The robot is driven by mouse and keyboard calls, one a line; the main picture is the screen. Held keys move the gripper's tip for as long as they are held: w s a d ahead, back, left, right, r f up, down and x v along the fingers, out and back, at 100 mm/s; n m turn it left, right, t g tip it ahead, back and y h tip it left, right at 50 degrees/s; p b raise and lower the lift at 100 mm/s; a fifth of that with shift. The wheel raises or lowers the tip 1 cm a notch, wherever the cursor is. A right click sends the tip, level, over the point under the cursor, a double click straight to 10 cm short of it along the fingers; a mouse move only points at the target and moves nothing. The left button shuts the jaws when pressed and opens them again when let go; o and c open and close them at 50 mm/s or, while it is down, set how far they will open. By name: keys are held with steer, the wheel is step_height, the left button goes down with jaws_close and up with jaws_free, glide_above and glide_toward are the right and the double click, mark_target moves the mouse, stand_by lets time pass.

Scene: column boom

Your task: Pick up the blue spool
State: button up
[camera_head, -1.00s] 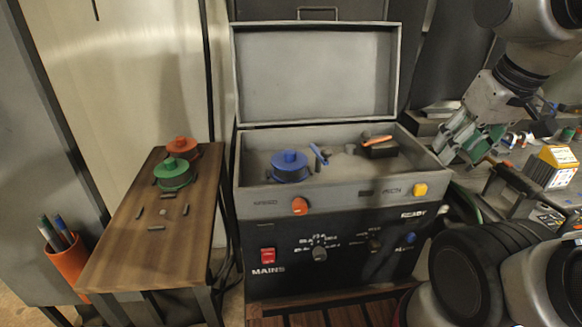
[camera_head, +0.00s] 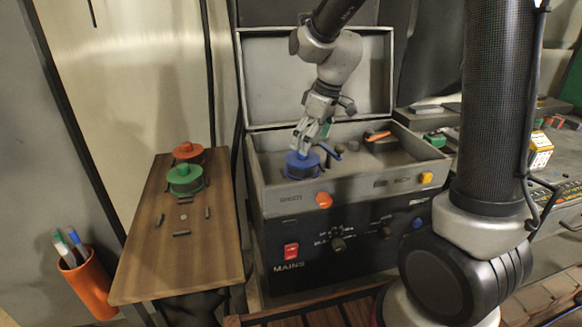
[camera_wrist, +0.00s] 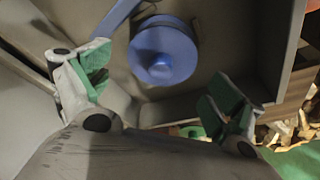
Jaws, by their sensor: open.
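The blue spool (camera_head: 303,165) stands upright in the open top tray of the grey machine (camera_head: 350,190), near its left end. It also shows in the wrist view (camera_wrist: 163,52), with its round knob facing the camera. My gripper (camera_head: 308,140) is above the spool in the head view, pointing down. In the wrist view my gripper (camera_wrist: 165,95) is open, with a green-padded finger on each side. The spool lies between and beyond the fingertips, and I see no contact. A blue strip (camera_wrist: 115,18) lies beside the spool, near the left finger.
The tray walls and raised lid (camera_head: 318,75) stand close around my gripper. An orange-handled item (camera_head: 377,136) lies in the tray's right part. A wooden table (camera_head: 200,245) at the left holds a green spool (camera_head: 185,178), a red spool (camera_head: 188,151) and several small dark pieces.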

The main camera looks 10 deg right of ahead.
mark_target(300, 160)
steer(key=x, duration=0.8)
steer(key=shift+w+a, duration=0.1)
steer(key=shift+a, duration=0.35)
steer(key=c, duration=1.2)
steer(key=shift+r, duration=0.1)
steer(key=c, duration=0.3)
steer(key=shift+r, duration=0.1)
